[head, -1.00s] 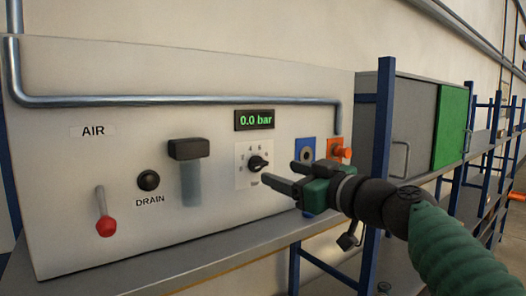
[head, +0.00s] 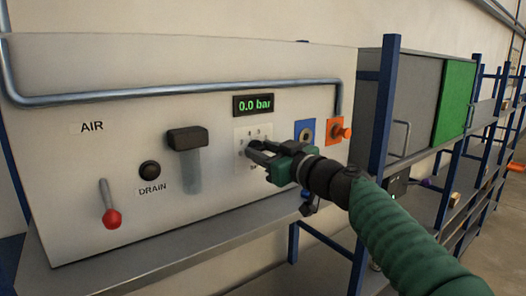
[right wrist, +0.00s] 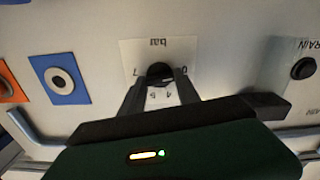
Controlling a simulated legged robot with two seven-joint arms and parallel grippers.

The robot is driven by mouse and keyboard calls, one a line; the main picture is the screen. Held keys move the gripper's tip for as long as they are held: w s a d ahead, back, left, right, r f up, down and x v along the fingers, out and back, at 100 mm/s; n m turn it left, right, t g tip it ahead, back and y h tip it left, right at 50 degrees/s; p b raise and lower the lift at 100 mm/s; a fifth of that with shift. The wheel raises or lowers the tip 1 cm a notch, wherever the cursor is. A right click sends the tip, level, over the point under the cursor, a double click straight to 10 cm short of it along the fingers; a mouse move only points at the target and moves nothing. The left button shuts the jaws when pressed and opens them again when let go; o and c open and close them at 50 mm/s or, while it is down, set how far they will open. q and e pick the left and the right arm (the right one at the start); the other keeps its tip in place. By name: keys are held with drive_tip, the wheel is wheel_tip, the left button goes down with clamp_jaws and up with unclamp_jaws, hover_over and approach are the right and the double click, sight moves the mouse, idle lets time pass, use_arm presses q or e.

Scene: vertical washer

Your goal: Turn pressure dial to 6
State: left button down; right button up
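The pressure dial is a small black knob on a white scale plate (head: 240,135) below the display (head: 254,105), which reads 0.0 bar. My right gripper (head: 255,149) is at the dial and covers most of it in the head view. In the right wrist view the black knob (right wrist: 160,73) sits between the tips of the two fingers (right wrist: 160,88), which are apart, one on each side of it. I cannot tell whether the fingers touch the knob. My left gripper is not in view.
A pipe (head: 170,92) runs above. A shelf edge (head: 200,235) lies below.

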clamp_jaws()
